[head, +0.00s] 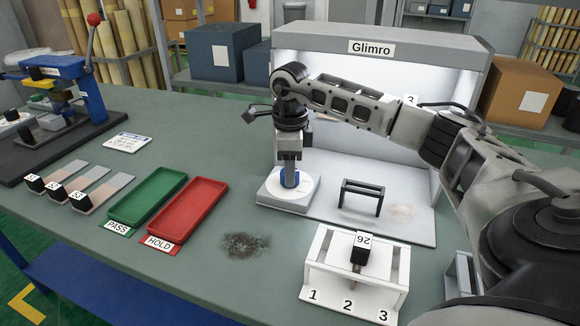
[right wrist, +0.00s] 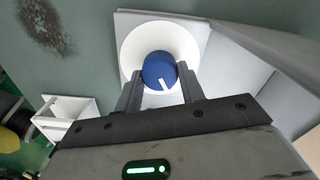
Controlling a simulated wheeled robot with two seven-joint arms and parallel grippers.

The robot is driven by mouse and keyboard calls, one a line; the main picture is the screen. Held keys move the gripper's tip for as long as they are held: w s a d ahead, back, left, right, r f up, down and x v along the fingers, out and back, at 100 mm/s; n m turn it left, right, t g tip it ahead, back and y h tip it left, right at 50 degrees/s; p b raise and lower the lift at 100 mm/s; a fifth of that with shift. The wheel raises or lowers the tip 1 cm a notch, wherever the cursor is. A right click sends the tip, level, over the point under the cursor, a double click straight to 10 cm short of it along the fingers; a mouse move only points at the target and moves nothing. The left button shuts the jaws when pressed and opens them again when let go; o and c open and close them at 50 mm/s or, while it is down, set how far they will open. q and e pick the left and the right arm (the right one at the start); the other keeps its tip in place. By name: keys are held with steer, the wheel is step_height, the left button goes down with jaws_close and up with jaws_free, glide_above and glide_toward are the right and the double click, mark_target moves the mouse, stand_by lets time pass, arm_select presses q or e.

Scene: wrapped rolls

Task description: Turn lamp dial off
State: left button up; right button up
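The lamp dial (head: 287,181) is a blue knob on a round white plate, set on a grey base at the front left of the lit lamp booth (head: 395,46) marked Glimro. My right gripper (head: 290,170) points straight down over the dial. In the right wrist view, the two dark fingers of the gripper (right wrist: 161,78) flank the blue dial (right wrist: 158,68) closely on both sides and look shut on it. The dial's white mark points down and slightly right in that view. The booth interior is bright. My left gripper is not in view.
A small black stand (head: 362,188) is inside the booth. A white numbered rack (head: 330,283) holding a black-topped piece stands in front. Red (head: 190,210) and green (head: 147,196) trays lie left, beside several labelled samples. A dark smudge marks the clear table front.

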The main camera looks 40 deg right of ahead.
steer(key=shift+n, duration=0.3)
steer(key=n, duration=0.5)
steer(key=shift+n, duration=0.3)
steer(key=n, duration=0.5)
steer(key=shift+w+r+n+p, duration=0.1)
steer(key=shift+n+p, duration=0.2)
stand_by(0.4)
steer(key=o, duration=1)
steer(key=shift+c, duration=0.2)
step_height(320, 180, up, 16)
steer(key=shift+p, duration=0.45)
